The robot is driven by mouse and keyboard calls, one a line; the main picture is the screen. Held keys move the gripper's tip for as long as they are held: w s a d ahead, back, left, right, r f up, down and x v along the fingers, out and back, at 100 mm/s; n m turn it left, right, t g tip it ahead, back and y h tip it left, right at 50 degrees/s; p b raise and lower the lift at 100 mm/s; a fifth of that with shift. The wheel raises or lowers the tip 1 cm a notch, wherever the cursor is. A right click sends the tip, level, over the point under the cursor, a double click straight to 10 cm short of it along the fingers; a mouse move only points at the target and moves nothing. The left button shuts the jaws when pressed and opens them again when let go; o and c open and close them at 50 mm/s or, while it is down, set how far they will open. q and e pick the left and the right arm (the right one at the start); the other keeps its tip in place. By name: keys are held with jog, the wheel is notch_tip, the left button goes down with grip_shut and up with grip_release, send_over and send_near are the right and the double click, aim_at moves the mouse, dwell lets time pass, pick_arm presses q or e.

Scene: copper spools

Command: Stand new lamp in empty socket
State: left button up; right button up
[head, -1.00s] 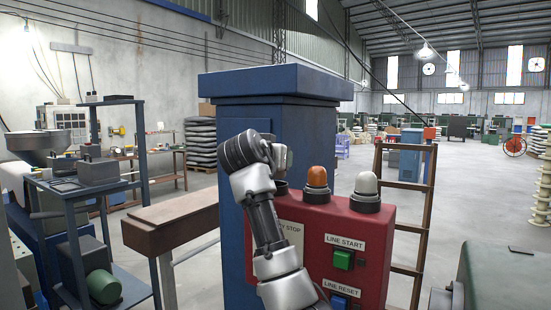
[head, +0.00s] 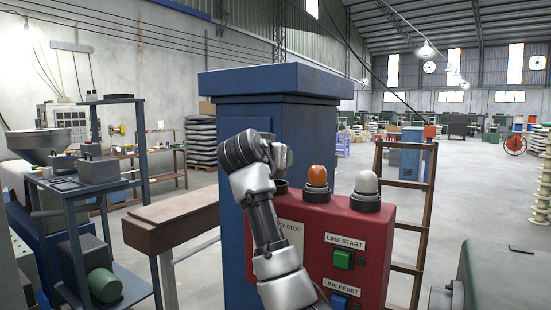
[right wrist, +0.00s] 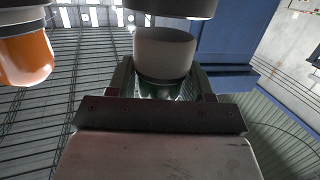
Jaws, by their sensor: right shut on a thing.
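The new lamp (right wrist: 163,55) has a pale grey-white base and a dark green part below it in the right wrist view. My right gripper (right wrist: 163,88) is shut on its green part. The black rim of the empty socket (right wrist: 172,7) shows just above the lamp's base there, with a small gap between them. In the head view the socket (head: 281,185) is on top of the red control box (head: 373,240), partly covered by my right arm, which also hides most of the gripper and lamp. My left gripper is not in view.
An orange lamp (head: 317,178) stands in the socket beside the empty one, close to my gripper; a white lamp (head: 365,184) stands farther right. A blue pillar (head: 275,112) rises behind the box. A wooden ladder (head: 418,210) is to the right.

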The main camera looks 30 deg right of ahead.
aim_at(272, 171)
jog(key=shift+f, duration=0.3)
dwell(0.4)
dwell(0.8)
jog(key=shift+f+b, duration=0.9)
jog(key=shift+f, duration=0.45)
dwell(0.8)
jog(key=o, duration=1)
jog(key=b+v, duration=0.3)
jog(key=v, duration=0.8)
jog(key=shift+b, duration=0.3)
jog(key=shift+w+f, duration=0.1)
